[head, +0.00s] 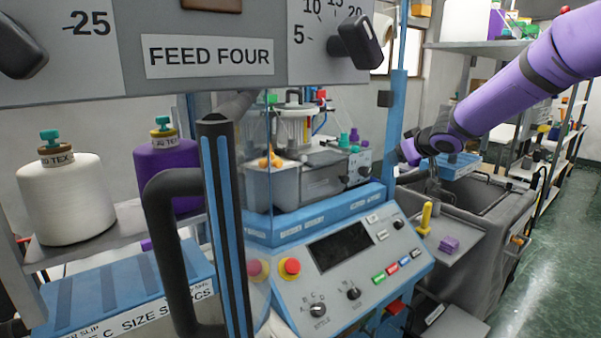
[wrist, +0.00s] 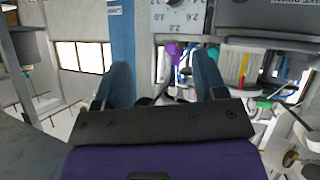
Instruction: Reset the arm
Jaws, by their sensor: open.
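My gripper (wrist: 160,72) shows in the wrist view with its two blue-grey fingers wide apart and nothing between them. Beyond the fingers are a white dial plate (wrist: 178,17) and a blue post (wrist: 122,40). In the head view my purple arm comes in from the upper right and reaches down-left to a dark joint beside the blue machine frame. My fingertips cannot be made out clearly there.
A control panel (head: 372,278) with knobs and red buttons is at the centre. A black handle (head: 165,240) stands in front at left. Yarn cones, white (head: 66,200) and purple (head: 168,160), sit at left. A grey bin (head: 475,215) stands below my arm. Green floor (head: 545,270) is clear at right.

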